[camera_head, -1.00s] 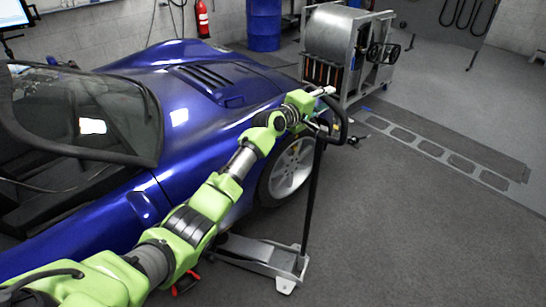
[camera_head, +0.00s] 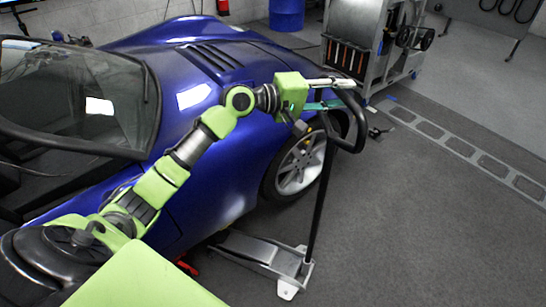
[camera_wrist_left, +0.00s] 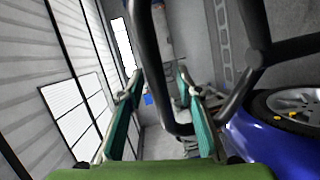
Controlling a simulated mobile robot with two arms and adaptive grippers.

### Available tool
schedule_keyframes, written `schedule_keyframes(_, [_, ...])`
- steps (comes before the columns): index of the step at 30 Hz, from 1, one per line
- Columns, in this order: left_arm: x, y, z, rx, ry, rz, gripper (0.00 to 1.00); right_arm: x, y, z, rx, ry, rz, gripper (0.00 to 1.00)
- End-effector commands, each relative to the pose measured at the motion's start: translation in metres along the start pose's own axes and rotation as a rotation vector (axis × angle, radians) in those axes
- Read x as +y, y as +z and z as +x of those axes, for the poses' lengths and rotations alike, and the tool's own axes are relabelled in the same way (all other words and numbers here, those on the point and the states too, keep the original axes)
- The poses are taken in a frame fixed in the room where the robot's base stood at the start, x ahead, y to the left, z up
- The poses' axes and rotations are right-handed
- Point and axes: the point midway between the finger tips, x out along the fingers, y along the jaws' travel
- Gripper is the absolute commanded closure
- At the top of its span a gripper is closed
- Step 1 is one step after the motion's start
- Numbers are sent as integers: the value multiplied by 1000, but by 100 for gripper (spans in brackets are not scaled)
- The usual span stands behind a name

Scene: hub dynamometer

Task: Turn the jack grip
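The jack grip (camera_head: 358,130) is a black loop at the top of the jack's long black handle (camera_head: 321,195). The handle rises from the grey floor jack (camera_head: 262,255) beside the car's front wheel. My left gripper (camera_head: 335,94) is at the top of the loop, with its fingers pointing right. In the left wrist view the teal finger pads stand wide apart, and my left gripper (camera_wrist_left: 158,108) is open. One bar of the jack grip (camera_wrist_left: 165,75) passes between the fingers in that view; I cannot tell whether it touches them. My right gripper is not in view.
The blue car (camera_head: 215,135) fills the left, close under my left arm. A metal cabinet (camera_head: 345,45) stands behind the grip, and a blue barrel (camera_head: 287,14) is at the back. The grey floor right of the jack is clear.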

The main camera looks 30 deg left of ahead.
Motion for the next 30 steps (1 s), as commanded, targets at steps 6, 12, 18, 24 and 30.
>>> schedule_keyframes(6, [-4,0,-30,1,-4,2,68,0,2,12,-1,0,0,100])
schedule_keyframes(12, [-6,0,-66,2,-5,2,68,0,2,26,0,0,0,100])
schedule_keyframes(18, [-6,0,-106,2,-5,1,68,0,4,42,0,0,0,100])
schedule_keyframes(24, [-16,-9,-126,23,-14,-4,68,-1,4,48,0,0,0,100])
schedule_keyframes(30, [-50,-29,-121,79,-46,1,68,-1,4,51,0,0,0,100])
